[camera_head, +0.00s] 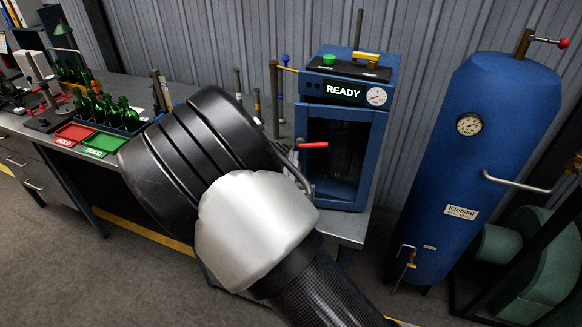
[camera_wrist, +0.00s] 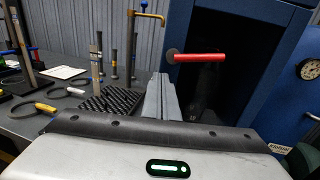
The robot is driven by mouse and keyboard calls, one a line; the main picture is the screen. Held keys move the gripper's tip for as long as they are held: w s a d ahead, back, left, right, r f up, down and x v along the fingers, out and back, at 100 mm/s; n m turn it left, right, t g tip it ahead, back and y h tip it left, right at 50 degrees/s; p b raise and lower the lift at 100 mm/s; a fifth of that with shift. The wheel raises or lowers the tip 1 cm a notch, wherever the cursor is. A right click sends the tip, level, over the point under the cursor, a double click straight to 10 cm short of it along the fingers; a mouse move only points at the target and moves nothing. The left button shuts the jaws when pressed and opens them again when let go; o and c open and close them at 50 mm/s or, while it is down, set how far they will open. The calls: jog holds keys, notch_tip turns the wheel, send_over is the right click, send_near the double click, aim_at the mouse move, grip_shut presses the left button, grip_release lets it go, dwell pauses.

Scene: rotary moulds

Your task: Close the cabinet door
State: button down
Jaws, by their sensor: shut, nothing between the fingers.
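The blue cabinet (camera_head: 378,150) stands on the bench with a lit READY panel (camera_head: 342,90). Its front is dark, with a blue frame around it, and dim shapes show inside. A red handle (camera_head: 313,145) sticks out at the left side of the front. The handle also shows in the wrist view (camera_wrist: 198,57), on a grey round hub, before the dark front. I cannot tell how far the door stands open. My gripper (camera_wrist: 160,80) is shut and empty, below and left of the red handle in the picture. In the head view my arm hides it.
A blue tank (camera_head: 460,180) with a gauge and side pipe stands right of the cabinet. Upright tools (camera_wrist: 115,55) and a dark ribbed pad (camera_wrist: 112,98) are on the bench (camera_wrist: 50,125) to the left.

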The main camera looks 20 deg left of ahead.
aim_at(295, 148)
dwell(0.3)
jog(key=shift+m+h, duration=0.7)
jog(key=shift+h, duration=0.2)
jog(key=w, duration=0.2)
jog(key=w+a+b, duration=0.1)
jog(key=w, duration=0.2)
jog(key=shift+r, duration=0.15)
jog(key=shift+s, duration=0.1)
